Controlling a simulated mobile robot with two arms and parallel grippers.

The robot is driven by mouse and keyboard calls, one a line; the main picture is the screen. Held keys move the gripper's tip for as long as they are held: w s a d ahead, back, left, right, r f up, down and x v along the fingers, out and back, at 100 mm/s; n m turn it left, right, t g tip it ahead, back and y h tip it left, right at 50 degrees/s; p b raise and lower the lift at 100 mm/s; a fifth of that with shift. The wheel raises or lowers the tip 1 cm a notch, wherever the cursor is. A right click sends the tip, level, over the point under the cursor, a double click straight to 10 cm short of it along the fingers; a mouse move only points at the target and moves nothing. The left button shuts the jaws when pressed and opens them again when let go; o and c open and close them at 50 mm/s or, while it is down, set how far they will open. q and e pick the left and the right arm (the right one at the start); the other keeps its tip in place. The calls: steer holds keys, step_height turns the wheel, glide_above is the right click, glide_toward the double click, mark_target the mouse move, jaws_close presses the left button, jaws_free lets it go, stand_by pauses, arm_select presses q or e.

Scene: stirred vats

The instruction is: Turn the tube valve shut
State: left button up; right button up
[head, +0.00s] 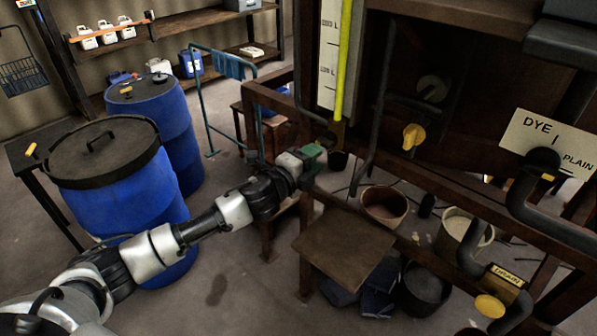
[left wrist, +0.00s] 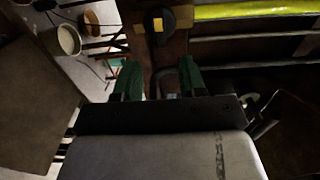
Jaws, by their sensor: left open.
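The upright tube (head: 345,60) holds yellow liquid and stands in front of a white scale plate. The tube lies sideways along the top right of the left wrist view (left wrist: 255,11). My left gripper (head: 312,157) has green fingers and is just below and left of the tube's foot. In the left wrist view its fingers (left wrist: 160,78) are apart, with a dim greyish part between or beyond them; contact is unclear. My right gripper is not in view.
A yellow-handled valve (head: 413,136) is right of the tube. Blue drums (head: 118,205) stand left. Dark pipes and a drain valve (head: 490,305) are at right.

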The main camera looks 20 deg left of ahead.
arm_select(q)
steer(key=shift+b+v, duration=0.65)
steer(key=shift+v, duration=2.3)
